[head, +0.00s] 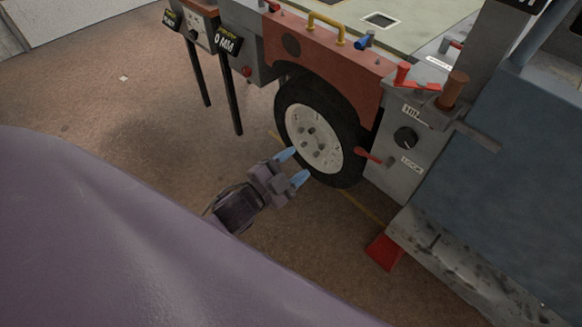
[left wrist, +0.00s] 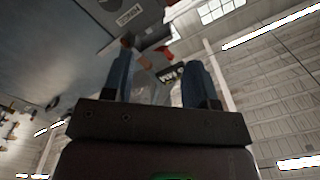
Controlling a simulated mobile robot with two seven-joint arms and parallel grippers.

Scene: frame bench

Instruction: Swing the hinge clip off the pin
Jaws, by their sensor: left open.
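I cannot tell for sure which part is the hinge clip. A flat red piece with an upright red tab (head: 415,82) sits on top of the grey control box, beside an upright brown cylinder (head: 453,90) that may be the pin. My left gripper (head: 293,166) is open and empty, its blue fingertips in front of the wheel, well below and left of these parts. In the left wrist view the open fingers (left wrist: 157,78) point up, with a small red part (left wrist: 163,50) far beyond them. My right gripper is not in view.
The wheel (head: 316,138) is close to my left fingertips. A red lever (head: 368,155) and a black knob (head: 405,138) stick out from the grey box. A yellow handle (head: 326,28) and a blue part (head: 364,42) are on the bench top. A red wedge (head: 383,251) is on the floor.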

